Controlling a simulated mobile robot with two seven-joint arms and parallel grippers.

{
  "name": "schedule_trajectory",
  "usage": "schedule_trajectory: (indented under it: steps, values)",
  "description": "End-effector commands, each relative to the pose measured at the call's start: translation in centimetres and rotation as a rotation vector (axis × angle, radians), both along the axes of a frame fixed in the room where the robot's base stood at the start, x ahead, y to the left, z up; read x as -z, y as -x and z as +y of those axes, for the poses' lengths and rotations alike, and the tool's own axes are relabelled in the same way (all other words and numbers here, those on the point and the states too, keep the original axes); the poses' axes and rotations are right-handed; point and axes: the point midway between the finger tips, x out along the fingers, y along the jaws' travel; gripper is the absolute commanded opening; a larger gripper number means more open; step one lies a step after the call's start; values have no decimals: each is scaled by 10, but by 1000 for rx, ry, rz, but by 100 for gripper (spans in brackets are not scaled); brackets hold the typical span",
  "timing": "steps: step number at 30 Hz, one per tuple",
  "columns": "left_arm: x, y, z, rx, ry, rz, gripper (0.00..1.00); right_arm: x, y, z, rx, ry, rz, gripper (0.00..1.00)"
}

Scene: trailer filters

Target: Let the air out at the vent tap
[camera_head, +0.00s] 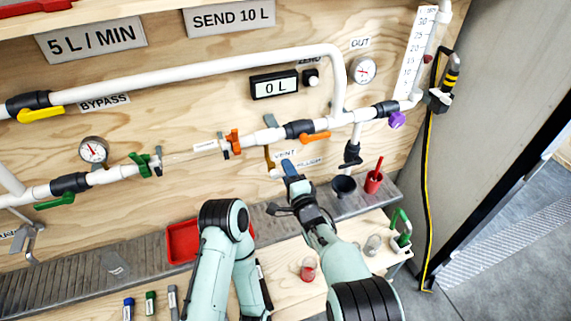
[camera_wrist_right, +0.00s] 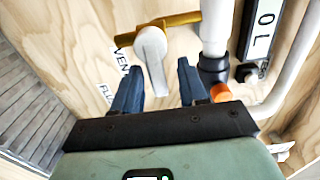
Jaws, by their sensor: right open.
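The vent tap (camera_head: 269,157) is a small brass piece below the pipe run, beside a partly hidden VENT label. In the right wrist view its brass stem (camera_wrist_right: 180,22) runs sideways to a white pipe, and a pale grey lever (camera_wrist_right: 152,55) hangs from it. My right gripper (camera_head: 289,168) is just in front of the board by the tap. In the wrist view its two blue fingers (camera_wrist_right: 159,72) are apart, with the lever's lower end between their tips; I cannot tell whether they touch it. My left arm shows at the bottom, but its gripper is out of sight.
An orange-handled valve (camera_head: 315,137) sits above and right of my right gripper. A display (camera_head: 274,85) reads 0 L. A dark funnel (camera_head: 344,185) and a red cup (camera_head: 373,182) stand to the right. A red tray (camera_head: 181,243) lies left on the grey ledge.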

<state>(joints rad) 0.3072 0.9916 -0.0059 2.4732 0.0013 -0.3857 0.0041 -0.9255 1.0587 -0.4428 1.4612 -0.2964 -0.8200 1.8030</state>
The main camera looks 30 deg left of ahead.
Motion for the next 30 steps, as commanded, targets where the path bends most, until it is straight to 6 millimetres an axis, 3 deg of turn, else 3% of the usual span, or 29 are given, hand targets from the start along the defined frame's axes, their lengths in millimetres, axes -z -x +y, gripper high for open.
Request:
schedule_trajectory:
  steps: [6, 16, 17, 20, 21, 30]
  values:
    - [-10, -7, 0, 0, 1, -8, 43, 0, -12, 13, 0, 3, -2, 43]
    - [-10, -7, 0, 1, 0, -8, 43, 1, -13, 15, 1, 2, 1, 43]
    - [-10, -7, 0, 1, 0, -8, 43, 1, -13, 15, 1, 2, 1, 36]
    - [-10, -7, 0, 1, 0, -8, 43, 1, -13, 15, 1, 2, 1, 4]
    - [-10, -7, 0, 1, 0, -8, 43, 1, -13, 15, 1, 2, 1, 0]
    - [-2, -1, 0, 1, 0, -1, 43, 1, -13, 14, 3, 10, -11, 0]
